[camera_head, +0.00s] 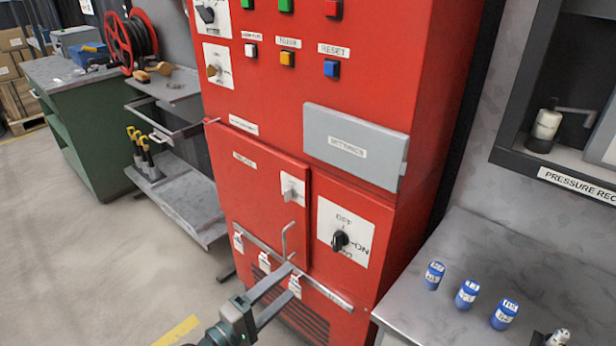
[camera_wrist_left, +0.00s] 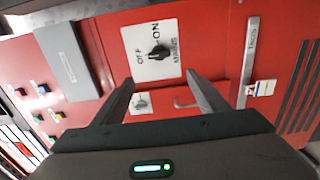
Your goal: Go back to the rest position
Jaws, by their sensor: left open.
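My left gripper (camera_head: 282,287) is in front of the lower part of the red fire pump cabinet (camera_head: 260,90). Its two fingers are apart with nothing between them. In the left wrist view the open fingers (camera_wrist_left: 160,92) point at the cabinet, with the black OFF/ON mains knob (camera_wrist_left: 158,51) on its white plate beyond them. That knob also shows in the head view (camera_head: 340,240). A small door (camera_head: 258,185) with a bent handle (camera_head: 288,240) is left of the knob, just above the fingertips in the head view. I cannot tell if they touch. My right gripper is out of view.
A grey settings cover (camera_head: 355,147) and several buttons sit above. A rail with hanging tags (camera_head: 325,293) crosses below. At right, a grey table (camera_head: 470,250) holds several blue cylinders (camera_head: 466,294). At left are a shelf (camera_head: 185,200) and green cabinet (camera_head: 85,140). Floor there is clear.

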